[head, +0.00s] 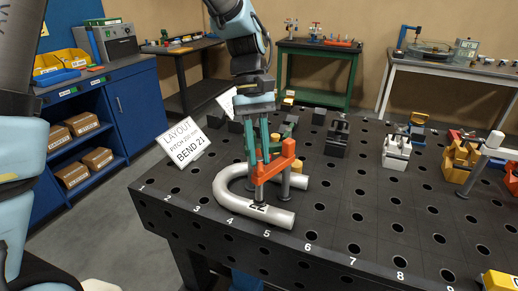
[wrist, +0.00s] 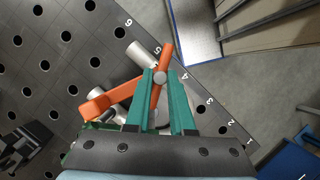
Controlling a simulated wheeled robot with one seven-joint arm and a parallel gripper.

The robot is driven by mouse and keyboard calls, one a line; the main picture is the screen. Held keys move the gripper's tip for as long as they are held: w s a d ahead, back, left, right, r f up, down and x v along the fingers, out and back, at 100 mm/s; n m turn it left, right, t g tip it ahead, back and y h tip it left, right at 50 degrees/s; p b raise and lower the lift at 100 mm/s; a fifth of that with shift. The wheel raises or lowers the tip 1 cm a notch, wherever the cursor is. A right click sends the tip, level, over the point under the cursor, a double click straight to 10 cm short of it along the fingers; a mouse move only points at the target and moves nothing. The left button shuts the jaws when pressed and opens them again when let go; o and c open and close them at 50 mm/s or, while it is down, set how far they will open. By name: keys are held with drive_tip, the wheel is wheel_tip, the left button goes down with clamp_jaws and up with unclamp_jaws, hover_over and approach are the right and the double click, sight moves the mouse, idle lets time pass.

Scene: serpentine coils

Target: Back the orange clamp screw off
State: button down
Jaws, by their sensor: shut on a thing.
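The orange clamp (head: 288,152) stands over a grey U-shaped pipe (head: 224,197) near the front edge of the black holed table. Its grey spindle and foot come down on the pipe's near leg. In the wrist view, the orange clamp screw's bar (wrist: 167,50) runs between my teal fingers, with a grey round head at the fingertips. My gripper (wrist: 160,76) points down from above and is shut on the screw; it also shows in the head view (head: 257,160). The fingers hide part of the bar and screw top.
Dark blocks stand behind. A white-and-grey fixture (head: 397,150) and a yellow one (head: 459,160) stand to the right. The table between the pipe and the white fixture is mostly clear.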

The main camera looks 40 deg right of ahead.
idle(0.3)
drive_tip(key=c, duration=0.8)
unclamp_jaws()
drive_tip(key=shift+o, duration=0.2)
drive_tip(key=shift+r, duration=0.15)
drive_tip(key=b+v, duration=0.2)
drive_tip(key=v, duration=0.8)
drive_tip(key=shift+w+r, duration=0.15)
drive_tip(key=shift+r, duration=0.1)
